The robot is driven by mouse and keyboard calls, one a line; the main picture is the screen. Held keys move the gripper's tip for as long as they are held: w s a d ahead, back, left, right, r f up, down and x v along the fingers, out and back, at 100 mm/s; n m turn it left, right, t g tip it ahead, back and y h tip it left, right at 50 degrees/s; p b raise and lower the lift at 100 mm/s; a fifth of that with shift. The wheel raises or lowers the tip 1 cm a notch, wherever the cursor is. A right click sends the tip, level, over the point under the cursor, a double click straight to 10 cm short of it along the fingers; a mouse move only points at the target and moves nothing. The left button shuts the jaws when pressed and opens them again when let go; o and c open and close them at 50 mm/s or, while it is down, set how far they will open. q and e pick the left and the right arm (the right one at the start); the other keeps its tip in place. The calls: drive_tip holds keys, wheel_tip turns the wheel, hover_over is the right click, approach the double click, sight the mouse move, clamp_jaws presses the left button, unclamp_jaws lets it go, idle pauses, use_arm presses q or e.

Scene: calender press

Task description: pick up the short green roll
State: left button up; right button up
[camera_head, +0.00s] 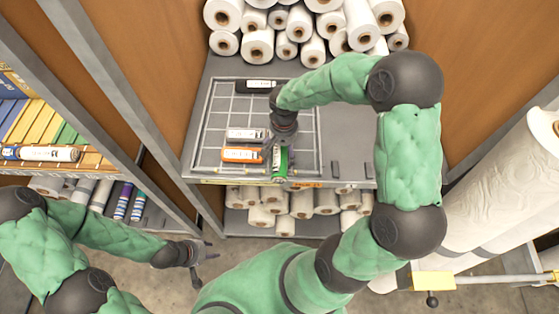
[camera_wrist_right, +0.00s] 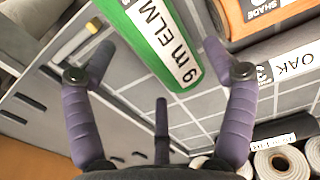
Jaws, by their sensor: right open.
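The short green roll (camera_head: 280,164) stands out at the front edge of the gridded tray (camera_head: 213,125) in the head view, partly under my right gripper (camera_head: 277,150). In the right wrist view the green roll (camera_wrist_right: 150,35) has a white label reading "9 m ELM" and lies between the spread fingers of my right gripper (camera_wrist_right: 160,73). The fingers are open and not closed on it; whether either touches it I cannot tell. My left gripper (camera_head: 202,267) is low at the left, away from the tray; its fingers look apart and empty.
An orange roll (camera_head: 241,155), a grey-white roll (camera_head: 246,135) and a black roll (camera_head: 256,86) lie on the same tray. White rolls (camera_head: 257,43) are stacked behind it and more (camera_head: 262,216) lie below. A side shelf (camera_head: 90,158) stands left; a large white roll (camera_head: 490,190) stands right.

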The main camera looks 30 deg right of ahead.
sight(283, 152)
wheel_tip(283, 152, down, 4)
drive_tip(key=shift+s+r, duration=0.1)
drive_tip(key=shift+r, duration=0.15)
drive_tip(key=c, duration=1.1)
drive_tip(key=shift+r, duration=0.1)
